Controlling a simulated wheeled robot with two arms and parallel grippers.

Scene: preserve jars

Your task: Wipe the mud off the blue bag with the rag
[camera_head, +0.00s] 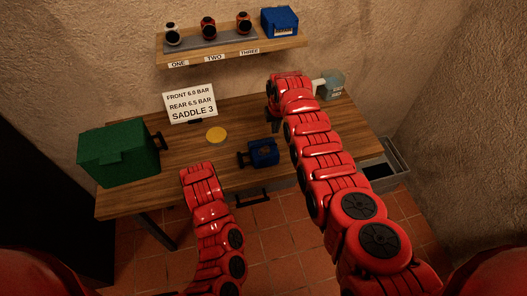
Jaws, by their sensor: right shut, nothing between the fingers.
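The blue bag (264,153) sits on the wooden table near its front edge, with a black handle on its left side. A small brownish patch shows on its upper face. No rag can be made out for certain. My right gripper (272,120) is shut and empty, pointing down over the table, behind the bag and apart from it. Its fingers are small and dark in the picture. My left arm reaches up in front of the table, left of the bag; its gripper is hidden.
A green box (119,153) stands at the table's left. A pale container (332,85) stands at the back right. The wall shelf (230,53) holds several jar-like items and a blue box (279,22). A grey bin (387,168) is at right.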

